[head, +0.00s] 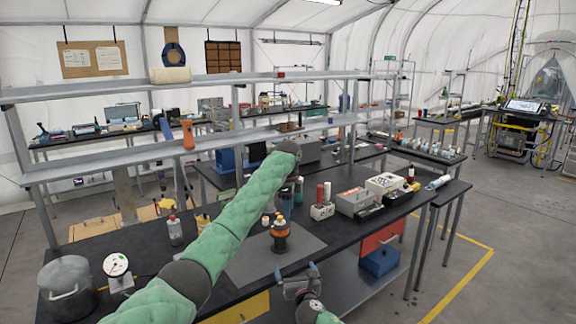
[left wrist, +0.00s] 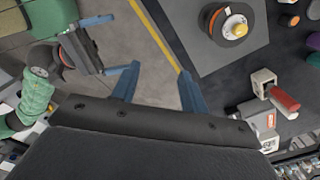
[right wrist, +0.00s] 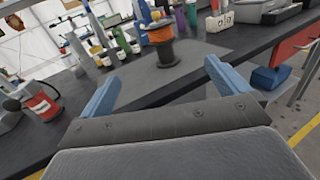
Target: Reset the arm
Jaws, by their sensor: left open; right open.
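My left arm, in a green padded sleeve, reaches up across the black bench in the head view, its wrist end (head: 288,150) above the bench's far side. Its fingers are hard to make out there. In the left wrist view my left gripper (left wrist: 158,85) is open and empty, above floor and bench edge. My right gripper (head: 297,277) is low in the head view, just in front of the bench's near edge. It shows open and empty in the right wrist view (right wrist: 163,85), facing the bench, and also appears at the left of the left wrist view (left wrist: 105,45).
An orange and black spool (head: 280,238) stands on a grey mat (head: 250,262). A metal pot (head: 67,285), a white dial gauge (head: 117,270) and a bottle (head: 175,230) stand at left. Boxes (head: 353,200) stand at right. A shelf (head: 110,160) spans the bench.

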